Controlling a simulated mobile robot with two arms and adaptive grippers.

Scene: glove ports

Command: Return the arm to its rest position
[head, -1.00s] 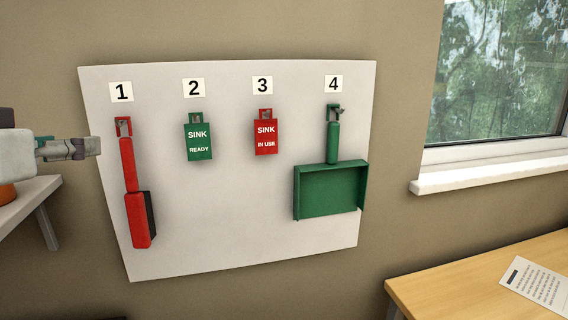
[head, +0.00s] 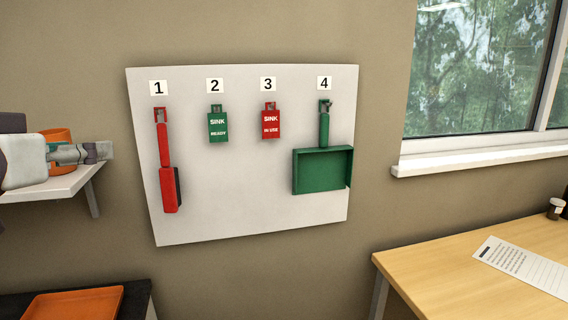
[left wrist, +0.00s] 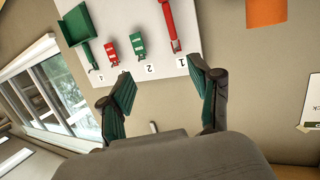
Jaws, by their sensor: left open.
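My left gripper (head: 105,150) comes in from the left edge in the head view, in front of the white shelf. In the left wrist view the left gripper (left wrist: 165,92) has its two fingers apart with nothing between them. Beyond it is the white board (head: 250,215) on the wall. On the board hang a red brush-like tool (head: 170,190) under 1, a green "SINK READY" tag (head: 218,125) under 2, a red "SINK IN USE" tag (head: 271,122) under 3 and a green dustpan (head: 322,172) under 4. My right gripper does not show.
A white shelf (head: 65,186) with an orange object (head: 58,136) is at the left. An orange tray (head: 75,304) lies on a dark surface at the lower left. A wooden table (head: 430,270) with a printed sheet (head: 520,264) stands at the right, below the window sill (head: 480,158).

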